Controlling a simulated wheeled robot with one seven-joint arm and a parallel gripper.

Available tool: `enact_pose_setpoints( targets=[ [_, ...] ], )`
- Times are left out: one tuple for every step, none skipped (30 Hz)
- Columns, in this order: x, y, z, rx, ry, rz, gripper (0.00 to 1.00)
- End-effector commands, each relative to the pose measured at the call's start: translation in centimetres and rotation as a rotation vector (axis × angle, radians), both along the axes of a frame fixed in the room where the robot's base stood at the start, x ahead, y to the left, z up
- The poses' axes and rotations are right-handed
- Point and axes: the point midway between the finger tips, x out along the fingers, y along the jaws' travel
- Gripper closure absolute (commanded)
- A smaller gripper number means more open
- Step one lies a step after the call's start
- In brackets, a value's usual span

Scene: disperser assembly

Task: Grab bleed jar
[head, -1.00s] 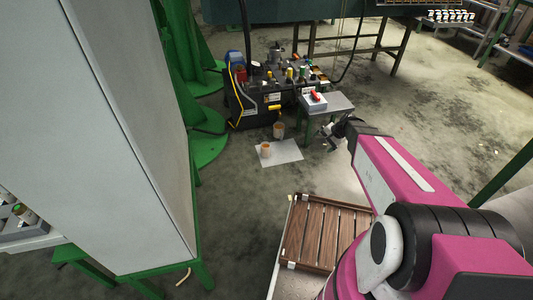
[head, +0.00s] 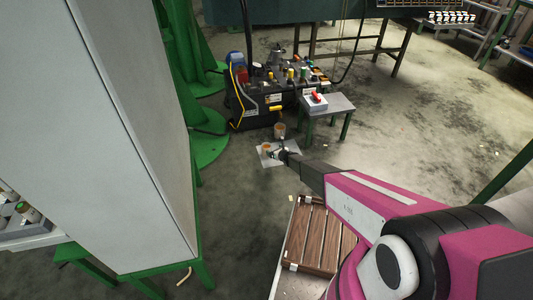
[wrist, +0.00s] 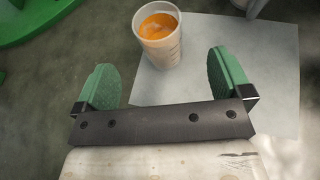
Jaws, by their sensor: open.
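The bleed jar is a pale cup with orange contents. In the wrist view the jar (wrist: 159,45) stands upright on a white sheet (wrist: 270,90), just beyond my fingertips and roughly between them. My gripper (wrist: 162,68) is open and empty, with one green-padded finger on each side. In the head view my gripper (head: 277,154) is low over the sheet, close to the jar (head: 266,148), which it partly hides. I cannot tell whether a finger touches the jar.
A second container (head: 280,130) stands behind the jar, near a black machine (head: 265,95) with hoses. A small table (head: 335,104) with a red-topped box is to the right. A wooden slatted crate (head: 318,237) lies nearer. Open floor lies right of the sheet.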

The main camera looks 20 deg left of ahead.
Motion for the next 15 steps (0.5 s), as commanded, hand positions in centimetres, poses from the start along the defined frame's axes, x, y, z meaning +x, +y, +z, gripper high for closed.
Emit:
enact_pose_setpoints(
  targets=[
    [0.4, 0.4, -0.3, 0.002, 0.003, -0.002, 0.03],
    [0.6, 0.6, -0.4, 0.002, 0.003, -0.002, 0.03],
    [0.9, 0.9, -0.6, 0.002, 0.002, -0.002, 0.03],
    [1.2, 1.2, -0.8, 0.001, 0.001, -0.002, 0.03],
    [1.4, 1.5, -1.0, 0.001, 0.001, -0.002, 0.03],
    [1.8, 1.9, -1.2, 0.000, 0.000, -0.001, 0.03],
    [2.1, 2.3, -1.4, 0.000, 0.000, -0.001, 0.03],
    [2.4, 2.6, -1.6, 0.000, 0.000, -0.001, 0.03],
    [2.7, 3.0, -1.8, 0.000, 0.000, -0.001, 0.03],
    [2.9, 3.2, -1.9, 0.000, 0.000, -0.001, 0.03],
    [3.1, 3.4, -2.0, 0.000, 0.000, -0.001, 0.03],
    [3.2, 3.6, -2.1, -0.001, -0.001, -0.001, 0.03],
    [3.2, 3.7, -2.1, -0.001, -0.001, -0.001, 0.03],
    [3.3, 3.8, -2.2, -0.001, -0.001, 0.000, 0.03],
    [3.4, 3.9, -2.2, -0.001, -0.001, 0.000, 0.03]
  ],
)
